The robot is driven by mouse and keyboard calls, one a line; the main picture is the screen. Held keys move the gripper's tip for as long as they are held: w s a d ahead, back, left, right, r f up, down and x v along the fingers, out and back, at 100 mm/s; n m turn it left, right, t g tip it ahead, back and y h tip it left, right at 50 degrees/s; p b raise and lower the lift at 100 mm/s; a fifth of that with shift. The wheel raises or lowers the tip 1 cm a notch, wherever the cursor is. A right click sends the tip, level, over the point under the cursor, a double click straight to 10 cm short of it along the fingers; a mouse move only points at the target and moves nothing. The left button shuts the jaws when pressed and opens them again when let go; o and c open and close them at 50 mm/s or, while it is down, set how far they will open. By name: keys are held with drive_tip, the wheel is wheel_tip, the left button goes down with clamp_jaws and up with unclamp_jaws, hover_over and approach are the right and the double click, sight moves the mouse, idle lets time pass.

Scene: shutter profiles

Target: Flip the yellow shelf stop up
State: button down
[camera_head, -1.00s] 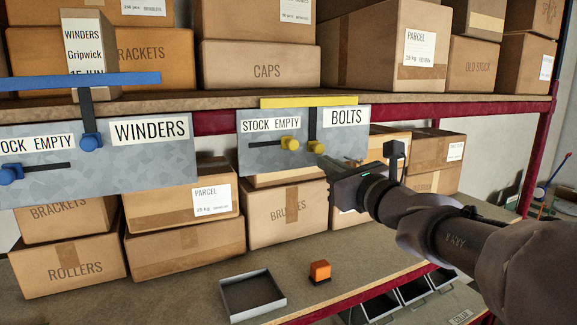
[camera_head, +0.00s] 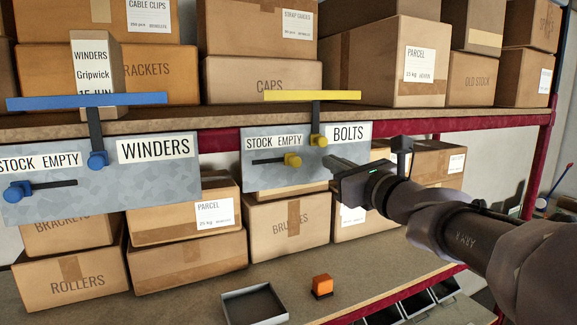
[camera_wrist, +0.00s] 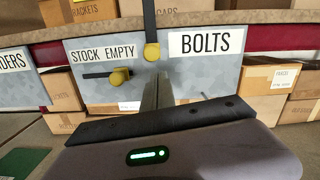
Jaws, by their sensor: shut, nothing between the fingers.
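The yellow shelf stop (camera_head: 312,95) is a flat bar on a dark upright stem, standing above the shelf edge at the grey BOLTS plate (camera_head: 350,158). A yellow knob (camera_head: 318,141) sits at the stem's foot. In the wrist view the knob (camera_wrist: 152,52) and stem show, but the bar is out of frame. My gripper (camera_head: 334,163) is shut and empty, its tips just below and slightly right of the knob. The wrist view shows the fingers (camera_wrist: 157,90) under the knob; I cannot tell whether they touch it.
A second yellow knob (camera_head: 292,160) on a dark horizontal slot sits under STOCK EMPTY, left of my fingertips. A blue stop (camera_head: 88,100) stands raised at the WINDERS plate on the left. Cartons fill the shelves. An orange block (camera_head: 321,286) and a tray (camera_head: 254,303) lie below.

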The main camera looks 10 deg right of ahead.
drive_tip(key=f+b+v, duration=0.2)
drive_tip(key=v, duration=0.8)
drive_tip(key=shift+s+b, duration=0.3)
drive_tip(key=shift+b, duration=0.1)
drive_tip(key=shift+d+f, duration=0.15)
drive_tip(key=s+a+f+n+g+b, duration=0.2)
drive_tip(key=s+a+f+n+b, duration=0.15)
drive_tip(key=f+b, duration=0.45)
drive_tip(key=s+a+f+n+g+y+b, duration=0.1)
drive_tip(key=s+a+f+n+g+b, duration=0.3)
drive_tip(key=f, duration=0.8)
drive_tip(key=s+a+f+n+g+b, duration=0.15)
drive_tip(key=a+f+n+b, duration=0.3)
drive_tip(key=f, duration=0.55)
drive_tip(key=s+f+n+g+h+b, duration=0.1)
drive_tip(key=s+f+n+b, duration=0.3)
drive_tip(key=f, duration=0.7)
drive_tip(key=s+d+f+n+g+h+b, duration=0.1)
drive_tip(key=s+f+n+g+h+b, duration=0.1)
drive_tip(key=s+f+n+b, duration=0.3)
drive_tip(key=s+d+f+n+g+h+b, duration=0.1)
drive_tip(key=s+f+n+b, duration=0.4)
drive_tip(key=f, duration=1.2)
drive_tip(key=h+b, duration=0.1)
drive_tip(key=b, duration=0.2)
drive_tip(key=shift+s+f+b, duration=0.3)
drive_tip(key=shift+s+b, duration=0.05)
drive_tip(key=shift+b, duration=0.05)
